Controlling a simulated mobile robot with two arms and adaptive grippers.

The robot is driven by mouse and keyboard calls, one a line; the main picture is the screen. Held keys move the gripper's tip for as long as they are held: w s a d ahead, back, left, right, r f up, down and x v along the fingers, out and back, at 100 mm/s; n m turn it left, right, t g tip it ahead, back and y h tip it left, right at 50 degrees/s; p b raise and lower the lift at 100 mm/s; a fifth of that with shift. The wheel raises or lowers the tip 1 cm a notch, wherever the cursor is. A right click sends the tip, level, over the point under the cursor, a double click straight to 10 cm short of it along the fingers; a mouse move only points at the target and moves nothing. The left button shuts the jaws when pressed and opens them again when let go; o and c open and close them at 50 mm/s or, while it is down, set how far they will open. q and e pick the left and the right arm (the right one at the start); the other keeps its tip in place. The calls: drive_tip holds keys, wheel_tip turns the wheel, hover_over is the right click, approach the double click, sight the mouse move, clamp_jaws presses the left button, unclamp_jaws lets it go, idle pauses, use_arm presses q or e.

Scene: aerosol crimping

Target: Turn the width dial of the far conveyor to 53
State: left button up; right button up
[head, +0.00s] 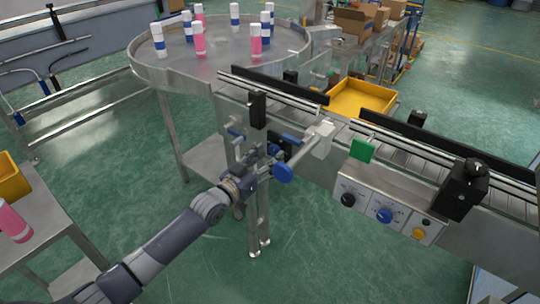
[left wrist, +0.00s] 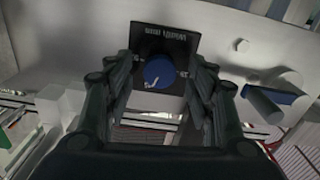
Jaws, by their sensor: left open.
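The width dial (left wrist: 158,72) is a round blue knob with a white mark near its lower left edge. It sits in front of a black plate (left wrist: 170,38) lettered "Width mm", which appears upside down in the left wrist view. My left gripper (left wrist: 160,95) is open, with its fingers on either side of the dial; I cannot tell whether they touch it. The dial's number is not readable. My right gripper is not in view.
A control panel (head: 365,206) with knobs is to the right. The round table (head: 172,72) holds several cans. A yellow tray (head: 355,98) is behind the conveyor.

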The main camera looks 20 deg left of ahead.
use_arm(q)
drive_tip(key=shift+x, duration=0.75)
drive_tip(key=c, duration=1.1)
drive_tip(key=shift+o, duration=0.2)
